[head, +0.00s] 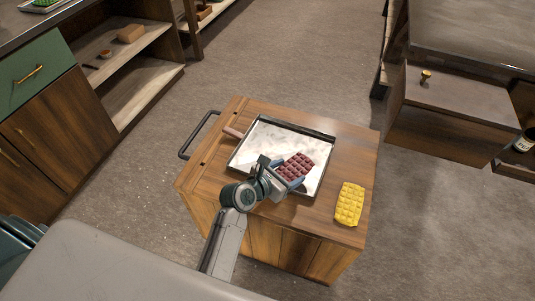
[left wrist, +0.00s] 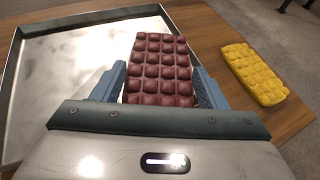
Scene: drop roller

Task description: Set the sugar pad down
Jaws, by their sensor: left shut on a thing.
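A dark red padded block (head: 295,167) with a quilted top is between the fingers of my left gripper (head: 284,177). It also shows in the left wrist view (left wrist: 160,70), with a blue finger on each side. A yellow quilted block (head: 349,204) lies on the cart top at the right, and it shows in the left wrist view (left wrist: 254,73). Neither block carries a readable label, so I cannot tell which is the sugar pad. The red block is over the right part of a metal tray (head: 262,146); whether it touches the tray is unclear. My right gripper is not in view.
The tray sits on a wooden cart (head: 222,160) with a black handle (head: 192,138) at the left. A pinkish rod end (head: 233,133) shows at the tray's left edge. Shelves and cabinets (head: 48,143) stand at the left, a drawer unit (head: 450,115) at the right. Floor between is clear.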

